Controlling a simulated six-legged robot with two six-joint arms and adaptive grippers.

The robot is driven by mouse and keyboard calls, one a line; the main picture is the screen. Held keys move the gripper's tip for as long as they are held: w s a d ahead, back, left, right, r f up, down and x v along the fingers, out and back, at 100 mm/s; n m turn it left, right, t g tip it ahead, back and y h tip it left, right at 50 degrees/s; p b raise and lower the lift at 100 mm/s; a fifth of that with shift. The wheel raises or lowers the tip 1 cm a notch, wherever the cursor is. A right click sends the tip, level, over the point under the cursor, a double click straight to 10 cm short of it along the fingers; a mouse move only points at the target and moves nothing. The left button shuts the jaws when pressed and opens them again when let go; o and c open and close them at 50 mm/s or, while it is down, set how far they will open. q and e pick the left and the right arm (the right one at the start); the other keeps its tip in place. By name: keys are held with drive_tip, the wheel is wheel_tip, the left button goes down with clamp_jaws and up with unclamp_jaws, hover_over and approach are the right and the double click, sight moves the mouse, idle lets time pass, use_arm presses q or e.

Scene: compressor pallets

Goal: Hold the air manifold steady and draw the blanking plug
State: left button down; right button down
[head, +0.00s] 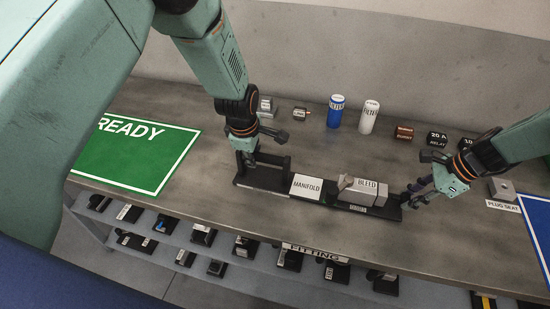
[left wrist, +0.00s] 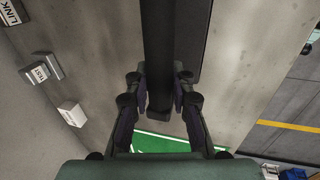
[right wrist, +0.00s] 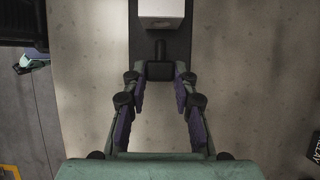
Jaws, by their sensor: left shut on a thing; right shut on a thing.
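The air manifold (head: 307,186) is a long dark bar assembly on the grey bench, with a white MANIFOLD label and a grey BLEED block (head: 367,192). My left gripper (head: 247,158) is shut on the black bar at its left end; this bar (left wrist: 158,60) runs between the fingers (left wrist: 159,95) in the left wrist view. My right gripper (head: 410,194) is at the right end, shut on the black blanking plug (right wrist: 160,71). In the right wrist view the plug is between the fingertips (right wrist: 160,78), and a short dark stem joins it to the manifold's end.
A green READY mat (head: 130,153) lies left. Blue (head: 336,112) and white (head: 369,117) filters and several small parts stand behind. A grey block (head: 502,189) labelled PLUG SEAT and a blue mat (head: 540,225) are right. A lower shelf (head: 215,251) holds several parts.

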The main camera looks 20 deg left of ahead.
use_arm(q)
drive_tip(key=shift+s+f, duration=0.2)
drive_tip(key=shift+s, duration=0.05)
use_arm(e)
drive_tip(key=shift+d, duration=1.1)
use_arm(q)
drive_tip(key=c, duration=1.5)
unclamp_jaws()
drive_tip(key=shift+c, duration=0.2)
drive_tip(key=o, duration=0.5)
drive_tip(key=shift+w, duration=0.25)
drive_tip(key=shift+c, duration=0.2)
use_arm(e)
drive_tip(key=shift+w, duration=0.1)
use_arm(q)
drive_tip(key=shift+r, duration=0.1)
